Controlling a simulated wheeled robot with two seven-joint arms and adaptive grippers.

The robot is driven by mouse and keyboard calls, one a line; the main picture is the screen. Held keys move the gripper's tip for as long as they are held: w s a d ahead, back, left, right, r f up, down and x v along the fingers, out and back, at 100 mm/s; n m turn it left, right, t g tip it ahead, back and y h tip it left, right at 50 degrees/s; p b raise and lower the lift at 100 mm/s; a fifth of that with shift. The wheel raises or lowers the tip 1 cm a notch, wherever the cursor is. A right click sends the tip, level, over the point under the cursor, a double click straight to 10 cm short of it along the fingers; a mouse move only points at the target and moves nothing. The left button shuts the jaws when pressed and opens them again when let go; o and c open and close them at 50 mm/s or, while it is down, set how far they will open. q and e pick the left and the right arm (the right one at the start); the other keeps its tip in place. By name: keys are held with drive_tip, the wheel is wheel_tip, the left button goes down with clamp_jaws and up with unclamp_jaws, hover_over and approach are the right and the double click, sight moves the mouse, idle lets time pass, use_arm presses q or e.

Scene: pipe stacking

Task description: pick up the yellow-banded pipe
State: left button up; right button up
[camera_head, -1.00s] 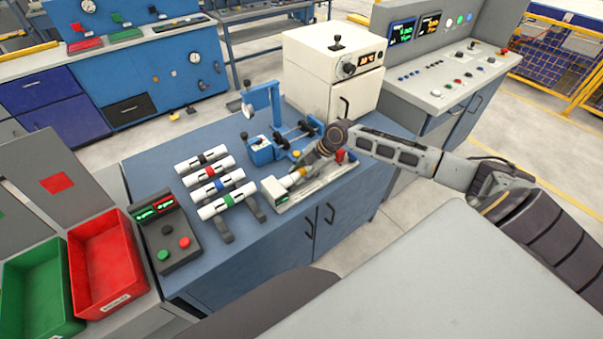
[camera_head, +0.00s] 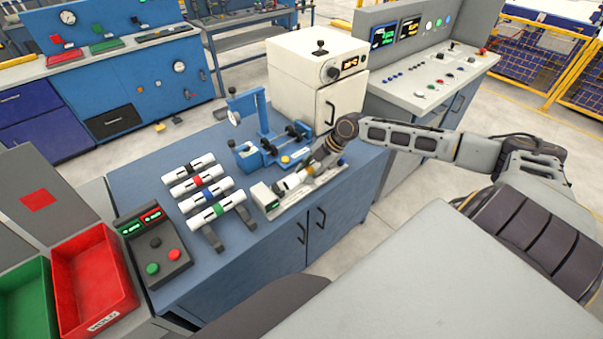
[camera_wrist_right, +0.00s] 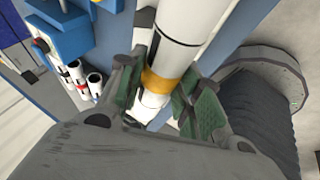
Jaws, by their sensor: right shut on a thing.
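The yellow-banded pipe (camera_wrist_right: 182,28) is white, and its yellow band (camera_wrist_right: 160,81) shows between my right fingers in the right wrist view. My right gripper (camera_wrist_right: 163,92) is shut on it around the band, with a greenish pad on each side. In the head view the pipe's white end (camera_head: 288,184) sticks out to the lower left of my right gripper (camera_head: 306,171), over the long grey measuring fixture (camera_head: 268,201). I cannot tell whether the pipe touches the fixture. My left gripper is not in view.
Several white pipes with black, red, blue and green bands lie on a rack (camera_head: 214,241) to the left. A blue bench device (camera_head: 247,158) and a white oven (camera_head: 292,80) stand behind. A button box (camera_head: 168,268) and a red bin (camera_head: 62,268) are at the left.

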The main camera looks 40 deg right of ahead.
sight(314, 171)
drive_tip(key=shift+s+d+r, duration=0.3)
drive_tip(key=shift+s+d, duration=0.15)
drive_tip(key=shift+d, duration=0.1)
drive_tip(key=shift+s+d+r+p, duration=0.35)
drive_tip(key=shift+s+d+r, duration=0.05)
drive_tip(key=shift+d, duration=0.15)
use_arm(q)
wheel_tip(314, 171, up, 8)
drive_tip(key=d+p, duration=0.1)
drive_tip(key=p, duration=0.6)
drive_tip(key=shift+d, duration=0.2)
use_arm(e)
drive_tip(key=shift+s+d+r, duration=0.7)
drive_tip(key=shift+s+d, duration=0.1)
drive_tip(key=shift+d, duration=0.2)
drive_tip(key=shift+s+d+r, duration=0.7)
drive_tip(key=shift+s+d, duration=0.05)
drive_tip(key=shift+d, duration=0.2)
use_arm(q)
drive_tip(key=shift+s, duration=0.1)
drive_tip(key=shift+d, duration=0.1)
